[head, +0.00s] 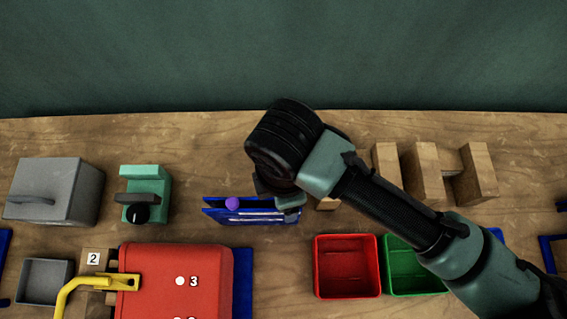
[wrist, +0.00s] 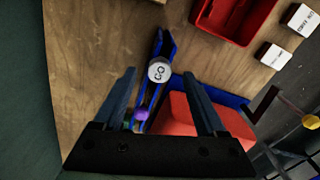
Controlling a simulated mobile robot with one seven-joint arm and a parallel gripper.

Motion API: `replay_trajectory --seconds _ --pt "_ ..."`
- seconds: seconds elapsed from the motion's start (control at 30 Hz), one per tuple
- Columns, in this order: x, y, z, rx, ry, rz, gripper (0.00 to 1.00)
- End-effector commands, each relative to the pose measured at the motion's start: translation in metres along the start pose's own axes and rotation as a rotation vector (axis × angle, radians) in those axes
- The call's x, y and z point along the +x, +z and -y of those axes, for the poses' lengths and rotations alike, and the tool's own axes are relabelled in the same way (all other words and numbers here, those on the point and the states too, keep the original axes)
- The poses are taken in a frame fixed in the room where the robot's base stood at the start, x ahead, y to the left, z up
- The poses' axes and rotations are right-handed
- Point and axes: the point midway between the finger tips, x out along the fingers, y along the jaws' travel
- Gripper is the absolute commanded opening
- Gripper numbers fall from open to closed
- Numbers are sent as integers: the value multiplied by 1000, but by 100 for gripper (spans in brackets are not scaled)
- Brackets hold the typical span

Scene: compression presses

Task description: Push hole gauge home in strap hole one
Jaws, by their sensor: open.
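My gripper (wrist: 160,78) is open, with its two fingers spread apart. A round pale gauge end marked "GO" (wrist: 159,71) shows between the fingertips in the wrist view, with clear gaps on both sides. It appears to be the hole gauge and sits over a long blue rack (wrist: 163,46). In the head view my gripper (head: 280,195) is above the right end of the blue rack (head: 250,216) and hides the gauge. A purple knob (head: 232,203) is at the rack's left part. I cannot make out strap hole one.
A red block with numbered white dots (head: 210,265) and a yellow handle (head: 75,290) stands at front left. Red (head: 346,238) and green (head: 400,250) bins lie right. Wooden blocks (head: 425,175) stand behind. A teal device (head: 150,190) and grey box (head: 75,190) are left.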

Motion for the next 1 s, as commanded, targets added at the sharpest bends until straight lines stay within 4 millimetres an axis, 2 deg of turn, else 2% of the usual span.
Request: replay_trajectory --seconds 0.2,0.47,0.87,1.0 --pt "24 -1 0 2 -1 -1 74" --pt "26 -1 0 1 1 0 72" --pt "25 -1 0 1 1 0 0" --pt "25 -1 0 1 1 0 0"
